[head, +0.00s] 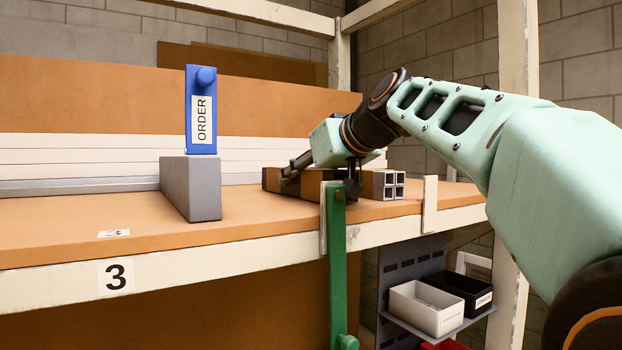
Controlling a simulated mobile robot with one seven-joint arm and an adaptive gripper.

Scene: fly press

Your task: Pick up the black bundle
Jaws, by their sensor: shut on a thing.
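A bundle of square tubes (389,186) lies on the shelf board, right of centre. Its near right end is grey with dark openings, and its longer part looks brown. I see no bundle that is plainly black. My gripper (322,180) reaches down over the bundle from the right, with one finger to the left and a dark finger to the right. It is shut on the bundle, which appears to rest on the board. The contact is partly hidden by my gripper and the top of a green post.
A grey block (190,188) with a blue ORDER sign (201,110) stands left on the board (80,230). A green post (337,270) and pale brackets rise at the front edge. Bins (425,308) sit below right.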

